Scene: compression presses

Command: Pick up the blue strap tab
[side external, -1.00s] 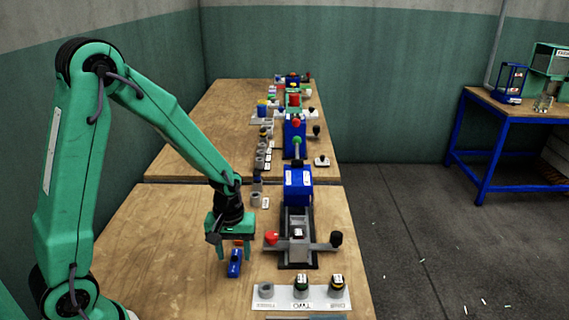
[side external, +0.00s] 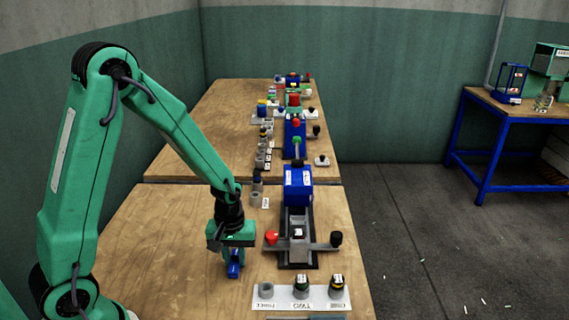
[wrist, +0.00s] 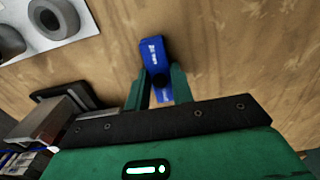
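The blue strap tab (side external: 234,269) is at the left of the near table, below my gripper (side external: 235,262). In the wrist view the blue strap tab (wrist: 152,53) has pale lettering on its far end and a dark round spot nearer me. My gripper (wrist: 160,76) has one green finger on each side of it, close against its sides, and looks shut on it. The tab's far end sticks out past the fingertips. It appears at or just above the table top; any gap beneath it cannot be made out.
A blue press (side external: 298,187) with a grey bed, a red knob (side external: 271,237) and a black knob (side external: 336,238) stands right of my gripper. A white labelled tray (side external: 283,296) with several round pieces lies in front. Bare table is on the left.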

